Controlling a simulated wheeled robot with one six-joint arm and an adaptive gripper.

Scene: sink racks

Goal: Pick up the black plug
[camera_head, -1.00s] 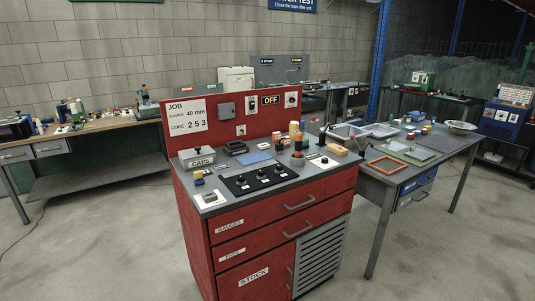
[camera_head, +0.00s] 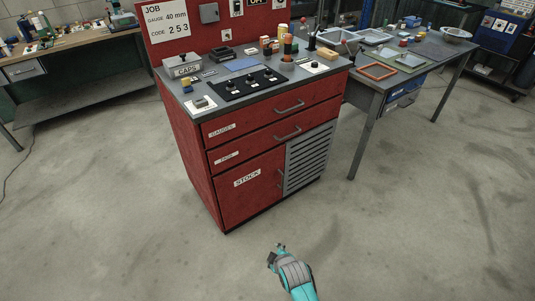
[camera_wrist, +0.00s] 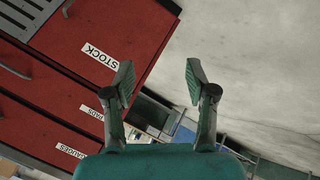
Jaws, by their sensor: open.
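My gripper (camera_head: 276,250) hangs low over the floor in front of the red cabinet (camera_head: 190,150), well apart from it. In the wrist view my gripper (camera_wrist: 159,82) is open, with nothing between its two fingers. Several small black knob-like pieces stand on a black panel (camera_head: 226,96) on the cabinet top. Another small dark piece (camera_head: 314,63) stands on a white card at the right of the top. I cannot tell which of these, if any, is the black plug. The wrist view faces the cabinet and floor, and no plug is recognisable there.
A grey table (camera_head: 400,80) with an orange frame (camera_head: 378,71) stands at the right. The floor (camera_head: 400,230) in front is clear.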

